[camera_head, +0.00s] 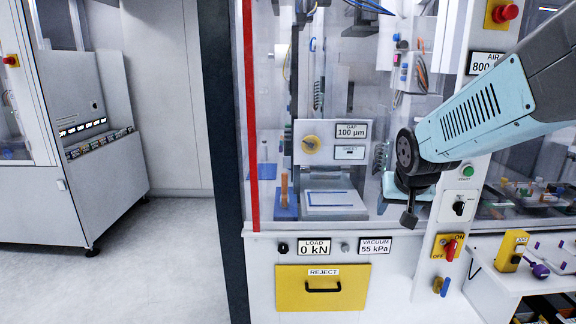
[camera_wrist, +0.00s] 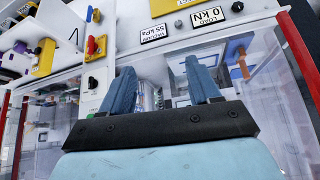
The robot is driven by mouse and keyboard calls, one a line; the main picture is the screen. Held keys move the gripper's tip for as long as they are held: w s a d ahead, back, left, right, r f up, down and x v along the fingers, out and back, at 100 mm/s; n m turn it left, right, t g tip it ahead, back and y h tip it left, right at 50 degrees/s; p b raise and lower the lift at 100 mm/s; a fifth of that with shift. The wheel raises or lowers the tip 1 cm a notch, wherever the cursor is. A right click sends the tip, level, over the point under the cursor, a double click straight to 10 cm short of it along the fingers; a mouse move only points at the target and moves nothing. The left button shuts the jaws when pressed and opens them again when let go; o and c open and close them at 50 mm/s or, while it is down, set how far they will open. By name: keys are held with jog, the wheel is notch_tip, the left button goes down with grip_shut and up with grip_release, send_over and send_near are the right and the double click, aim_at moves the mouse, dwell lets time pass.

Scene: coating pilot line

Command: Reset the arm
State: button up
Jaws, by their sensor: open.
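My arm (camera_head: 480,115) reaches in from the right in the head view, in front of the coating machine. In the wrist view my gripper (camera_wrist: 164,85) shows two blue fingers standing apart on a black bar, with nothing between them. The gripper is in front of the clear guard, above the panel with the LOAD and VACUUM displays.
The machine has a yellow REJECT drawer (camera_head: 322,287), a VACUUM display (camera_head: 375,245) and a yellow switch box (camera_head: 447,247) with a red knob. A red strip (camera_head: 250,110) edges the guard. A yellow box (camera_head: 511,250) stands on a shelf at right. Floor (camera_head: 165,255) at left is clear.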

jog(key=s+r+n, duration=0.1)
jog(key=s+r, duration=0.1)
jog(key=s, duration=0.5)
jog(key=s+a+r+g+y, duration=0.1)
jog(key=s+r, duration=0.2)
jog(key=s, duration=0.5)
jog(key=shift+r+n, duration=0.35)
jog(key=shift+n, duration=0.05)
jog(key=shift+s, duration=0.1)
dwell(1.2)
